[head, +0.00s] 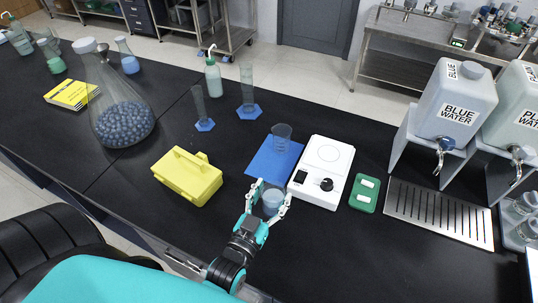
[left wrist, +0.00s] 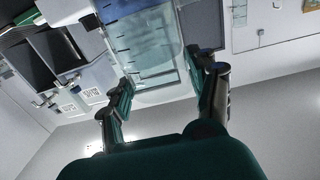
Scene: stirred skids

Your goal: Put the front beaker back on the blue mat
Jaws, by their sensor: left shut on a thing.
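The front beaker (head: 271,203) is clear with pale blue contents. My left gripper (head: 273,191) is shut around it, one finger on each side. In the head view the beaker overlaps the near end of the blue mat (head: 263,163); I cannot tell whether it touches the mat or hangs above it. In the left wrist view the beaker (left wrist: 148,50) shows between the fingers, with marks on its wall. My right gripper is in neither view.
A white stirrer plate (head: 322,172) stands just right of the mat, with a green box (head: 364,194) beyond it. A yellow case (head: 187,177) stands to the left. Two cylinders with blue bases (head: 249,111) stand behind. The black bench between case and mat is clear.

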